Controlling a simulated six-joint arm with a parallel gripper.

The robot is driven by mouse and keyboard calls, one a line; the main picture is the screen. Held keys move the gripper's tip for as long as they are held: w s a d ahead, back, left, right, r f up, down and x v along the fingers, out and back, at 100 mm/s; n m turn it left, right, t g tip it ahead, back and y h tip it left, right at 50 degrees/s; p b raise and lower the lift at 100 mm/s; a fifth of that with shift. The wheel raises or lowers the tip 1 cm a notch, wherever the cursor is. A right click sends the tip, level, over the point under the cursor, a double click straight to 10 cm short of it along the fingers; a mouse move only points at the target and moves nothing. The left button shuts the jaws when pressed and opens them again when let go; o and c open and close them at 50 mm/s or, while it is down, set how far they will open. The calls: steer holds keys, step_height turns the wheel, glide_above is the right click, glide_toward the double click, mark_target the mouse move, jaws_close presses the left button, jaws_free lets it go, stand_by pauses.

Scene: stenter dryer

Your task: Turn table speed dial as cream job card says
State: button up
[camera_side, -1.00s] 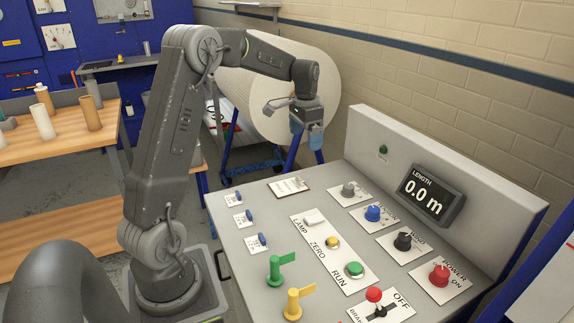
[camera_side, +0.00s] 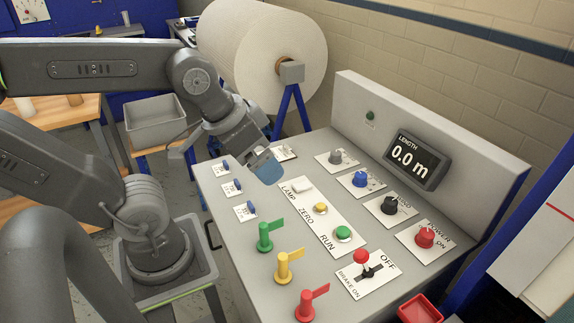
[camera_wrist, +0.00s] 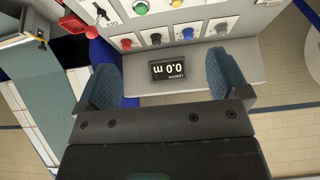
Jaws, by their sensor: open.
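The console (camera_side: 225,225) carries a grey dial (camera_side: 338,157), a blue dial (camera_side: 360,180), a black dial (camera_side: 388,206) and a red power knob (camera_side: 425,238), each on a white plate. The small dial labels are too blurred to tell which is table speed. A card on a clipboard (camera_side: 284,153) lies at the console's far left, partly hidden by my gripper; its writing is unreadable. My gripper (camera_side: 267,168) is open and empty above the console's left part, apart from the dials. In the wrist view my gripper (camera_wrist: 163,55) has its two blue fingers wide apart.
The length display (camera_side: 418,160) reads 0.0 m. Green (camera_side: 265,237), yellow (camera_side: 283,267) and red (camera_side: 306,304) flag levers stand up along the front. A brake lever (camera_side: 364,260) stands nearby. A large white roll (camera_side: 250,45) is behind.

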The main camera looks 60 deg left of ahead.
steer(key=w+a+n, duration=0.1)
steer(key=w, duration=0.2)
steer(key=w+a+r, duration=0.1)
steer(key=w, duration=0.2)
steer(key=w+a+n+y, duration=0.1)
steer(key=w, duration=0.1)
steer(key=shift+w+a+r+n+g, duration=0.15)
steer(key=shift+w+n+g, duration=0.15)
steer(key=shift+w+g, duration=0.1)
steer(key=c, duration=0.6)
steer(key=n+g+y, duration=0.1)
steer(key=n+y, duration=0.1)
steer(key=n, duration=0.4)
glide_toward(336, 152)
steer(key=x, duration=0.9)
steer(key=shift+w+f, duration=0.1)
steer(key=shift+f, duration=0.2)
steer(key=shift+c, duration=0.2)
steer(key=c, duration=0.9)
